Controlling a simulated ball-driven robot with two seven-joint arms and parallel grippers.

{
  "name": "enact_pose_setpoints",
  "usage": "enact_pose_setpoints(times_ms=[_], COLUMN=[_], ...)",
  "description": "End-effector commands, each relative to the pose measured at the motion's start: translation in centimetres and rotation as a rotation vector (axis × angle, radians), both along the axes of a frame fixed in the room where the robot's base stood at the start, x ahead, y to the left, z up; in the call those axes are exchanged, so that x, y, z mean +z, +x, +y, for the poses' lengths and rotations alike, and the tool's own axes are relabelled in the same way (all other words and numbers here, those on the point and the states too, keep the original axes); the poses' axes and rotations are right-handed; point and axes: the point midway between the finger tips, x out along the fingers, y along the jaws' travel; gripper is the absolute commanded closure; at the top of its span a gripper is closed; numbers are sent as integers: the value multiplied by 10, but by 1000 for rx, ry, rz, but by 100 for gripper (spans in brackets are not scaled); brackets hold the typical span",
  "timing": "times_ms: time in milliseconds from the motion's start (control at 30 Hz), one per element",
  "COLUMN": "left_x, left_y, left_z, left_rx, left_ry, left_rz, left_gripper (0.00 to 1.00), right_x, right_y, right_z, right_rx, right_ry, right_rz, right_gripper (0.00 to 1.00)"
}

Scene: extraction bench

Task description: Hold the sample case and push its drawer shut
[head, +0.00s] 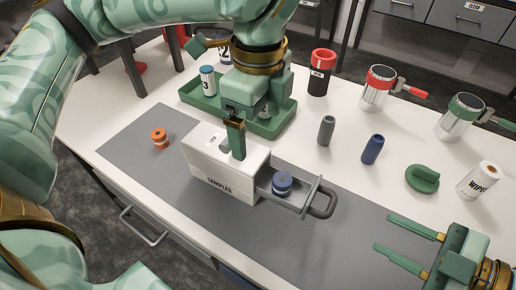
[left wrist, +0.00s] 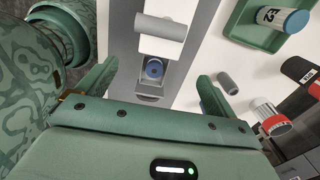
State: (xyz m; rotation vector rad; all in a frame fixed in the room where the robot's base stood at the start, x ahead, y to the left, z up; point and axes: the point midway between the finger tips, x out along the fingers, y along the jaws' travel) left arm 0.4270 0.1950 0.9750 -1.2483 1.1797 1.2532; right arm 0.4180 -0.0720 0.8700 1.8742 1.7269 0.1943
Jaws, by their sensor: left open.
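The white sample case (head: 210,168), marked SAMPLES, stands on the grey mat. Its grey drawer (head: 300,200) is pulled out to the right, with a blue round piece (head: 282,182) inside and a grey handle (head: 322,203) at its front. The drawer also shows in the left wrist view (left wrist: 151,90). My left gripper (head: 237,153) is open and points down over the case; whether it touches the case cannot be told. My right gripper (head: 384,232) is open and empty, right of the drawer handle and apart from it.
A green tray (head: 190,98) with vials stands behind the case. An orange-banded piece (head: 160,138) lies on the mat (head: 130,150) to the left. A grey vial (head: 326,130), a blue vial (head: 372,149) and a green lid-like piece (head: 422,178) stand at right. The mat between handle and right gripper is clear.

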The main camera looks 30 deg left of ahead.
Motion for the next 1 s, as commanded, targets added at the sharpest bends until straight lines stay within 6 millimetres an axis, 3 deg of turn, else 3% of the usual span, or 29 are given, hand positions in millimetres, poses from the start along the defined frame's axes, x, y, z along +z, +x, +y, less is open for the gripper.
enact_pose_setpoints(times_ms=[300,500,700,1000], left_x=[-77,-115,-135,-138], left_y=[-1,-1,0,0], left_z=[0,0,0,0], left_rx=[2,3,3,4], left_ry=[-3,-3,-4,-4], left_rz=[8,5,2,-1], left_gripper=[7,7,7,7], right_x=[0,0,0,0], right_y=[0,0,0,0], right_z=[0,0,0,0], right_rx=[0,0,0,0], right_ry=[0,0,0,0], right_rz=[0,0,0,0], right_gripper=[64,64,64,64])
